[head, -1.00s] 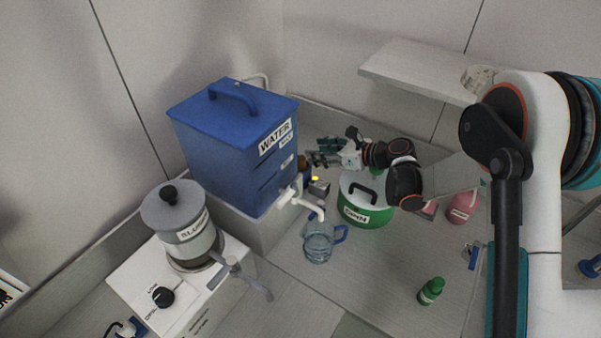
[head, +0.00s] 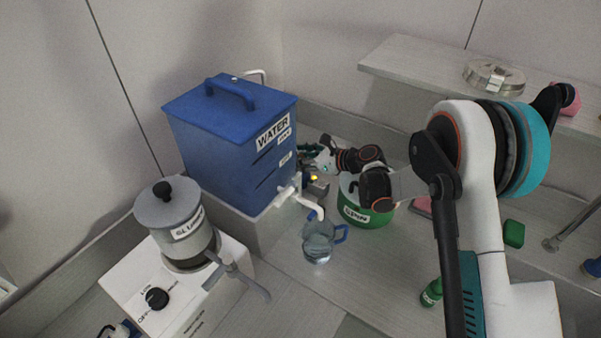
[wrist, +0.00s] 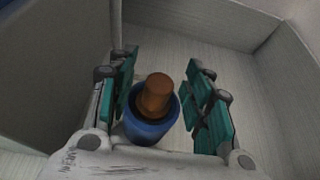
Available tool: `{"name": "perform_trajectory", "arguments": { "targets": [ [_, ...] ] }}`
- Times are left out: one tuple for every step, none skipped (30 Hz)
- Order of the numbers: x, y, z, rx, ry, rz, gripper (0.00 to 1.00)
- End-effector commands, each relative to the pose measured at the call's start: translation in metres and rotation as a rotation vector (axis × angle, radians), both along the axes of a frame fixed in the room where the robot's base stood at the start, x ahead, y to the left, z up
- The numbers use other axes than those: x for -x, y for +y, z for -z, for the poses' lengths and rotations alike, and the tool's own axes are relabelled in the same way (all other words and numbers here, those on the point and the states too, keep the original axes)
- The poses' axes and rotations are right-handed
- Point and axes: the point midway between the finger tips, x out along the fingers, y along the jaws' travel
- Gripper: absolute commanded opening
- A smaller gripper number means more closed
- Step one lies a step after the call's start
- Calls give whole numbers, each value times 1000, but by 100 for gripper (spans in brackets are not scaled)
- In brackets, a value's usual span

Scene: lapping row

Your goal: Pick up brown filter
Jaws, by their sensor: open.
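The brown filter (wrist: 156,95) shows in the wrist view as a brown, round-topped piece. It rises from a round blue part (wrist: 152,128); I cannot tell whether that part is its base or a separate holder. My gripper (wrist: 163,58) is open, with one teal finger to the left of the filter and one to the right. Gaps show between the fingers and the brown piece. In the head view my gripper (head: 308,150) is low beside the blue water tank, partly hidden behind it. I cannot make out the filter there.
The blue water tank (head: 225,135) with a white tap stands left of my gripper. A green pot (head: 366,214) is under my wrist, and a glass jug (head: 318,240) stands in front. A grey pot (head: 176,222) is at left. Pale walls (wrist: 285,60) close off the corner.

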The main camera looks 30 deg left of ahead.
Motion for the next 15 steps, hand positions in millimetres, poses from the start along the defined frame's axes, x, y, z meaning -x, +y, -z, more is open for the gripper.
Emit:
{"name": "perform_trajectory", "arguments": {
  "targets": [
    [0, 0, 0, 0, 0, 0, 46],
    [0, 0, -1, 0, 0, 0, 46],
    [0, 0, -1, 0, 0, 0, 46],
    [0, 0, -1, 0, 0, 0, 46],
    [0, 0, -1, 0, 0, 0, 42],
    [0, 0, -1, 0, 0, 0, 33],
    [0, 0, -1, 0, 0, 0, 26],
    [0, 0, -1, 0, 0, 0, 19],
    [0, 0, -1, 0, 0, 0, 10],
    [0, 0, -1, 0, 0, 0, 3],
    [0, 0, -1, 0, 0, 0, 0],
    [0, -1, -1, 0, 0, 0, 0],
    [0, -1, -1, 0, 0, 0, 0],
    [0, -1, -1, 0, 0, 0, 0],
    [0, -1, -1, 0, 0, 0, 0]
  ]
}}
